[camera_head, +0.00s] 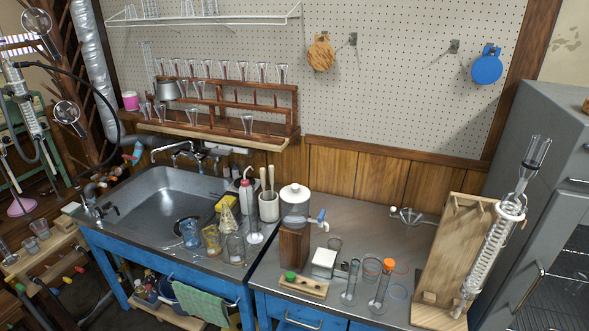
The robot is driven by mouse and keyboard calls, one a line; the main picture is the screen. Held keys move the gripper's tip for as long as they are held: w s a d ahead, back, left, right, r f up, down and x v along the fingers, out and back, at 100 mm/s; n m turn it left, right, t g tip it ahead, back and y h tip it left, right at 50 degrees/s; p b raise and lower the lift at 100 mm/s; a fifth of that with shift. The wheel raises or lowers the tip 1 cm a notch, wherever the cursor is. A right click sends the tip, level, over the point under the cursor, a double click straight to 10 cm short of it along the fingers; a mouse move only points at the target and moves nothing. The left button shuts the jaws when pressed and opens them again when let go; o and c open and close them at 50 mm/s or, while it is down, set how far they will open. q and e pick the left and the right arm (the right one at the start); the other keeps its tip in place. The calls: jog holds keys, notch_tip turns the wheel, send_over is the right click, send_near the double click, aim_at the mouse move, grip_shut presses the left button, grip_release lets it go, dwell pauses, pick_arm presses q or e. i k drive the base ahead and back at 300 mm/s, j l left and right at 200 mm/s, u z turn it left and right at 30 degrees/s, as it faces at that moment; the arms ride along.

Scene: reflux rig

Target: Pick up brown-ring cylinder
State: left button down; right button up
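Several slim clear glass cylinders stand on the benches. One glass cylinder (350,283) is upright on the grey counter right of centre. A third cylinder (255,226) stands by the sink's right edge. I cannot tell at this size which of them has a brown ring. Neither of my grippers shows in the head view.
A white cube-like box (324,262), a wooden block with a green knob (303,285) and a lidded jar (295,205) crowd the counter's left part. A tall glass condenser (492,250) leans by a wooden board (450,245) at right. The counter's back middle (365,225) is mostly clear.

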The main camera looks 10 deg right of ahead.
aim_at(379, 307)
jog(key=i+j+z, duration=0.1)
jog(key=j+z, duration=0.2)
jog(key=j, duration=0.3)
jog(key=j+z, duration=0.3)
jog(key=j, duration=0.35)
